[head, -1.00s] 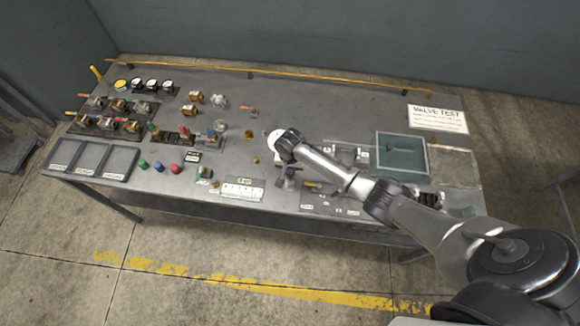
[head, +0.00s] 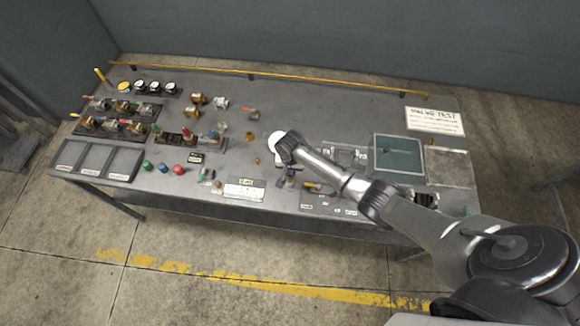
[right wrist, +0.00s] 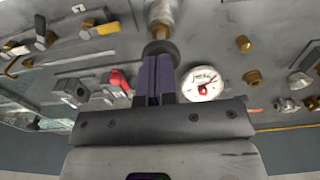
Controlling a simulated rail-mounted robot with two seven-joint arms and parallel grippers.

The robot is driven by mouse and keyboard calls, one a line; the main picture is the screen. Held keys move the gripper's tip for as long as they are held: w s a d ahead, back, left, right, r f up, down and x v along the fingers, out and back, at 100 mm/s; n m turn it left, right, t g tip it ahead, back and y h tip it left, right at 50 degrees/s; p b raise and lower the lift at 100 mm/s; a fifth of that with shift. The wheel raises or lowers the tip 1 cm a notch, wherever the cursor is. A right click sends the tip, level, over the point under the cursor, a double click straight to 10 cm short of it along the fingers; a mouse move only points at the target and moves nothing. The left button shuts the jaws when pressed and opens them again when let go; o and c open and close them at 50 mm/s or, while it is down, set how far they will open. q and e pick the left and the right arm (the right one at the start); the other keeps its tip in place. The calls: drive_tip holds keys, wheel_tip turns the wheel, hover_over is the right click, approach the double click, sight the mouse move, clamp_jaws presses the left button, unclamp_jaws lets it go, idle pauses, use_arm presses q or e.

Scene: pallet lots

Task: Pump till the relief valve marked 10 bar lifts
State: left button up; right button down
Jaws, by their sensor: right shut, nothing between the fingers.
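My right gripper (right wrist: 158,82) is shut and empty, its purple-grey fingers pressed together. In the right wrist view its tips are close to a dark round collar (right wrist: 160,48) below a metal fitting (right wrist: 161,14); I cannot tell whether they touch. A white round gauge (right wrist: 203,84) with a red needle is right of the fingers; its reading is too small to tell. In the head view my right gripper (head: 287,182) is partly hidden by my wrist, over the middle of the bench. Several brass and steel valves (head: 194,100) stand on the bench; no 10 bar marking is legible. My left gripper is out of view.
A bench (head: 330,112) holds valve racks (head: 122,110) and three empty trays (head: 97,158) at left. Coloured buttons (head: 163,167) line the front. A glass-covered box (head: 398,155) and white sign (head: 435,120) are at right. A yellow rail (head: 300,77) runs along the back.

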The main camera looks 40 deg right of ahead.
use_arm(q)
drive_tip(key=shift+b, duration=0.6)
use_arm(e)
wheel_tip(320, 180, up, 10)
drive_tip(key=shift+r, duration=0.25)
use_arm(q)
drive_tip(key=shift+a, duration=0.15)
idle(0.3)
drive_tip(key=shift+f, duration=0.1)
use_arm(e)
drive_tip(key=shift+w, duration=0.1)
use_arm(q)
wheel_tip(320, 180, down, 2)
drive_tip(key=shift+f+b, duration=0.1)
drive_tip(key=shift+b, duration=1.1)
use_arm(e)
drive_tip(key=r, duration=0.3)
drive_tip(key=shift+w+d+r, duration=0.15)
drive_tip(key=shift+w+d, duration=0.05)
drive_tip(key=shift+w, duration=0.05)
